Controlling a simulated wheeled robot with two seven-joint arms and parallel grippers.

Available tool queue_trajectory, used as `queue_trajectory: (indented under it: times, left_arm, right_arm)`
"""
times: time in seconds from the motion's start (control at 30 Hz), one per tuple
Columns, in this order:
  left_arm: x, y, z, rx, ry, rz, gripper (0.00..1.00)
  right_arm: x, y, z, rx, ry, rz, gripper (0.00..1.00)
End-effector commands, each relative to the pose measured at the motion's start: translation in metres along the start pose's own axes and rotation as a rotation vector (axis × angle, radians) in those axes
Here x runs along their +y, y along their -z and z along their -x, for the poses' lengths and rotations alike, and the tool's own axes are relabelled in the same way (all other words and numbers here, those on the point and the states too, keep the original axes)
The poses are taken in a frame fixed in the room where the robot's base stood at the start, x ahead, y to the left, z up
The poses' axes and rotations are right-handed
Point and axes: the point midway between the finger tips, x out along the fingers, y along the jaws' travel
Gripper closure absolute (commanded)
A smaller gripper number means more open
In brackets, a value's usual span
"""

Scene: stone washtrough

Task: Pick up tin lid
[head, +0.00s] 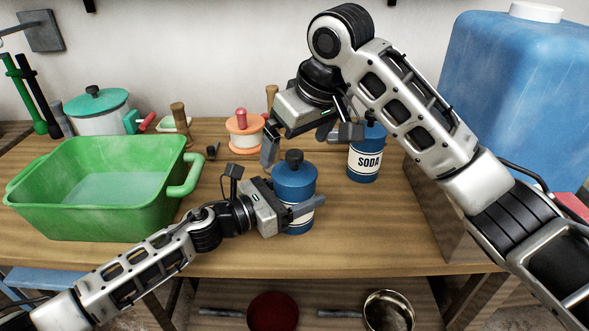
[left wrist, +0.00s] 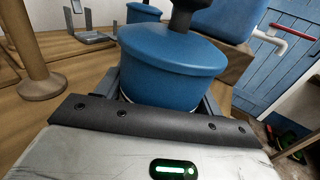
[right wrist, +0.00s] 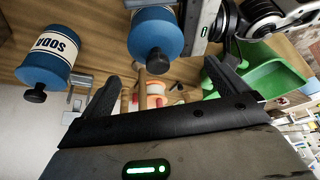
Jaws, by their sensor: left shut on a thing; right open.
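A blue tin (head: 300,226) with a pale label stands on the wooden table. Its blue tin lid (head: 293,176), with a black knob, sits on top. My left gripper (head: 290,205) is shut on the tin's body below the lid, which also shows in the left wrist view (left wrist: 170,52). My right gripper (head: 308,143) is open and empty, above the lid and apart from it. In the right wrist view the lid (right wrist: 155,38) and its knob lie beyond the open fingers. A second blue tin (head: 364,163), labelled SODA, stands behind to the right with its own lid.
A green basin (head: 95,215) stands at the left. A white pot with a teal lid (head: 97,100), an orange-and-cream spool-like item (head: 244,133) and wooden pegs stand at the back. A large blue container (head: 515,95) stands at the right. The table front right of the held tin is clear.

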Motion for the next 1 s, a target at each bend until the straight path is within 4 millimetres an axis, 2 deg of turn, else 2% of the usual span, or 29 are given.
queue_trajectory:
  times: [0.4, 0.67, 0.83, 0.87, 1.0]
  left_arm:
    - [0.0, 0.001, 0.0, 0.001, 0.0, 0.0, 0.62]
    - [0.0, 0.001, 0.0, 0.001, 0.0, 0.0, 0.62]
    - [0.0, 0.001, 0.0, 0.001, 0.0, 0.0, 0.62]
    - [0.0, 0.001, 0.0, 0.001, 0.0, 0.0, 0.62]
    - [0.0, 0.001, 0.0, 0.001, 0.0, 0.0, 0.62]
  right_arm:
    - [0.002, -0.002, -0.05, -0.001, 0.001, 0.0, 0.01]
    - [0.002, -0.001, -0.053, 0.001, 0.001, 0.0, 0.01]
    - [0.002, -0.001, -0.052, 0.001, 0.001, 0.0, 0.46]
    - [0.002, -0.001, -0.052, 0.001, 0.001, 0.0, 0.49]
    - [0.002, -0.001, -0.052, 0.001, 0.001, 0.0, 0.49]
